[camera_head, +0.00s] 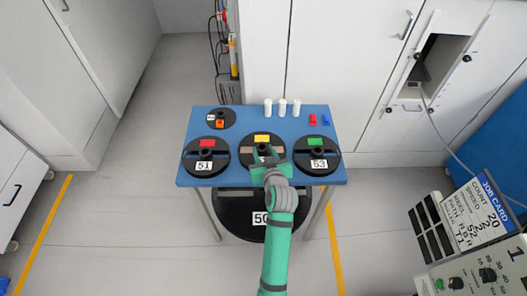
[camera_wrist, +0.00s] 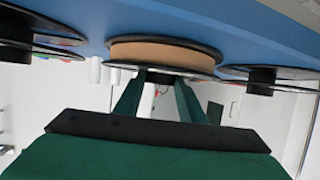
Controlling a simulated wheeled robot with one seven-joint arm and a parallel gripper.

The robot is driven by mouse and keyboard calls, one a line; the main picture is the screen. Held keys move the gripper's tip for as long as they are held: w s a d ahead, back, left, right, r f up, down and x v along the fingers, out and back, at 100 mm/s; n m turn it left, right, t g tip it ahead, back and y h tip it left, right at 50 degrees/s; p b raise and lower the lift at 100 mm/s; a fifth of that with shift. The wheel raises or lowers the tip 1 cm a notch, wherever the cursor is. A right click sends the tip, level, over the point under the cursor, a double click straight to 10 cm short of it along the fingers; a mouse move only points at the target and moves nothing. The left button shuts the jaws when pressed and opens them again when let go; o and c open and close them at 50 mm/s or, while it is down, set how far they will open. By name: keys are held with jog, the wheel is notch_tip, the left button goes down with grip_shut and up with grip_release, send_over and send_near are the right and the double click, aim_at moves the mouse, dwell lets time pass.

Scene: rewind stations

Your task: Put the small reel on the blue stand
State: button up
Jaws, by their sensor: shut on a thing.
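The small reel (camera_head: 221,118) is black, with an orange and a white tag, at the back left of the blue table (camera_head: 240,114). My gripper (camera_head: 266,155) is at a larger black reel with a yellow label (camera_head: 262,139), front middle. In the wrist view, my fingers (camera_wrist: 160,82) are shut on the dark hub of this reel, whose tan winding (camera_wrist: 162,53) shows between black flanges. I cannot tell whether it rests on the table or is slightly raised. The hand hides part of it. I see no separate blue stand; only the tabletop is clearly blue.
Reel 51 (camera_head: 205,146), red label, and reel 53 (camera_head: 317,143), green label, flank the middle reel closely. White cylinders (camera_head: 283,106) and small red (camera_head: 312,120) and blue (camera_head: 326,119) pieces stand behind. A large black reel (camera_head: 230,214) is below the front edge. A job card (camera_head: 478,212) stands right.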

jog(key=shift+s+a+f, duration=0.1)
jog(key=shift+a, duration=0.1)
jog(key=o, duration=1.3)
jog(key=shift+d+f, duration=0.1)
jog(key=shift+f, duration=0.05)
jog(key=shift+o, duration=0.2)
